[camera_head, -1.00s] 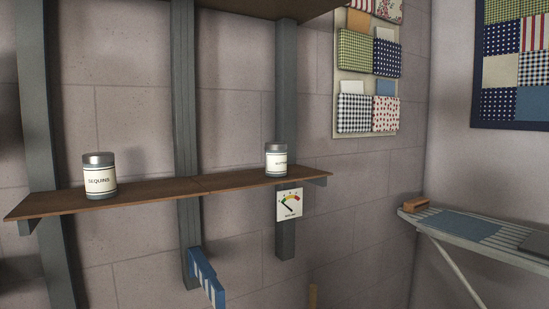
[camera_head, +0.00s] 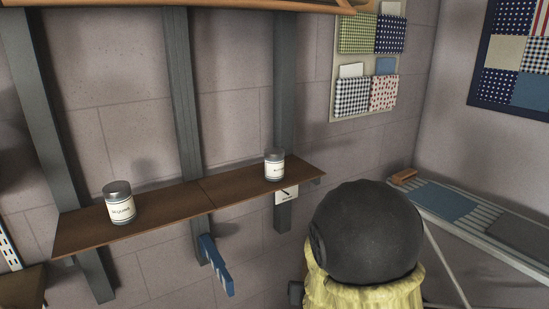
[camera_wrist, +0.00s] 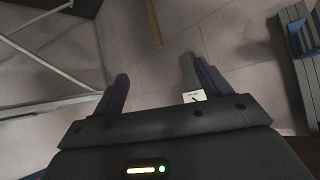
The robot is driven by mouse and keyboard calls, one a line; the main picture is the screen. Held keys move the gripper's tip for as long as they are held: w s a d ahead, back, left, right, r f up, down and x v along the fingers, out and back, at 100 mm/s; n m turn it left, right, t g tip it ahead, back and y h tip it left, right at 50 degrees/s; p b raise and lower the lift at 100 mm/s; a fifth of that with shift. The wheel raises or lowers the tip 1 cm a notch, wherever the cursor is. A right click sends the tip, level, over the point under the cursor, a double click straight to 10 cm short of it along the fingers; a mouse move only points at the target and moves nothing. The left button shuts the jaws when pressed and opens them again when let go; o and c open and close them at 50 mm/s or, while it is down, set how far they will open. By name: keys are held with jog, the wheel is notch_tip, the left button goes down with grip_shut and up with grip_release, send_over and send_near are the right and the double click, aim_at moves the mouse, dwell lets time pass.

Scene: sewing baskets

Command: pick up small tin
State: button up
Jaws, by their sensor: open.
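Two light tins with grey lids stand upright and apart on a brown wall shelf (camera_head: 165,212). The left tin (camera_head: 120,206) is labelled SEQUINS and looks larger. The right tin (camera_head: 274,166) looks smaller and stands near the shelf's right end; I cannot read its label for sure. My gripper (camera_wrist: 162,72) shows only in the wrist view, open, with nothing between its dark fingers. It faces the wall, with the gauge card (camera_wrist: 194,96) by its right finger. Neither tin shows in the wrist view.
The gauge card (camera_head: 286,195) hangs just under the shelf's right end. A blue object (camera_head: 215,265) juts out below the shelf. An ironing board (camera_head: 470,222) stands at the right. Fabric pockets (camera_head: 367,95) hang on the wall. Above the tins is open space, below an upper shelf (camera_head: 190,4).

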jog(key=w+a+r+t+p, duration=0.1)
jog(key=a+r+t+p, duration=0.1)
jog(key=r+p, duration=0.4)
jog(key=w+a+r+n+t+y+p, duration=0.1)
jog(key=w+a+r+t+p, duration=0.1)
jog(key=r+p, duration=0.4)
jog(key=w+a+r+n+t+p, duration=0.1)
jog(key=r+p, duration=0.6)
jog(key=r, duration=0.7)
jog(key=w+a+t, duration=0.1)
jog(key=a+t, duration=0.1)
jog(key=a, duration=0.1)
jog(key=shift+a+t, duration=0.4)
jog(key=shift+w, duration=0.15)
